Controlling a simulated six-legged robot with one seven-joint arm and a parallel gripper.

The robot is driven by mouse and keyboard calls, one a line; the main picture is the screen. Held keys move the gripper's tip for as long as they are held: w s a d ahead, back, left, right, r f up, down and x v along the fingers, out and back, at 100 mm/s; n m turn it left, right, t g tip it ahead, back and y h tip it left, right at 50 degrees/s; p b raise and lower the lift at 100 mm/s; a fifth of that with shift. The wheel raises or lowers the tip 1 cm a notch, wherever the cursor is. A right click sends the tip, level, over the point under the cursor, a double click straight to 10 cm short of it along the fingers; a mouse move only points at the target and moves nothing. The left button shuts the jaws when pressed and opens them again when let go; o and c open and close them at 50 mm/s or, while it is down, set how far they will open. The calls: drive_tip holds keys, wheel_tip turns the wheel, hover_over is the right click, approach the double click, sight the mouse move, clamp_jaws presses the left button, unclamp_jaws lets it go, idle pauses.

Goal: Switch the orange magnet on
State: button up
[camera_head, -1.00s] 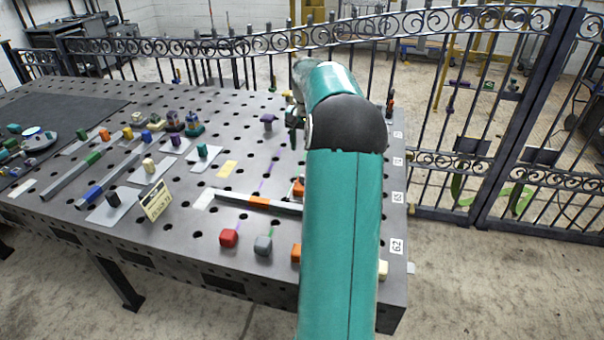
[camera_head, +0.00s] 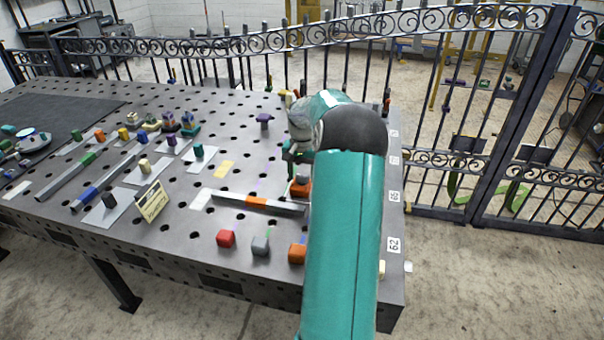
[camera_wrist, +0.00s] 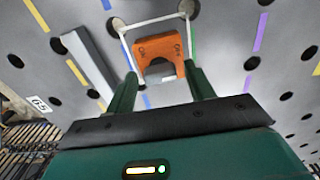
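The orange magnet (camera_wrist: 158,50) stands on the perforated table in the wrist view, with dark markings on its top and a grey part at its near end. In the head view it shows as an orange block (camera_head: 300,188) beside my arm, partly hidden. My gripper (camera_wrist: 161,74) is open. Its two green fingers are apart, with tips close to the left and right of the magnet's near end. I cannot tell whether they touch it. In the head view my gripper (camera_head: 291,168) is just above and behind the magnet, and my arm hides part of it.
A grey bar with an orange middle (camera_head: 256,202) lies left of the magnet. Red (camera_head: 226,239), grey (camera_head: 261,245) and orange (camera_head: 297,254) blocks stand near the front edge. A sign (camera_head: 150,201) stands further left. An iron gate (camera_head: 470,120) runs behind the table.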

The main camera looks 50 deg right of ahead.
drive_tip(key=c, duration=0.8)
drive_tip(key=shift+n, duration=0.4)
drive_tip(key=n, duration=0.3)
drive_tip(key=shift+r, duration=0.1)
drive_tip(key=n, duration=0.5)
drive_tip(key=shift+n, duration=0.4)
drive_tip(key=n, duration=0.4)
drive_tip(key=shift+n, duration=2.2)
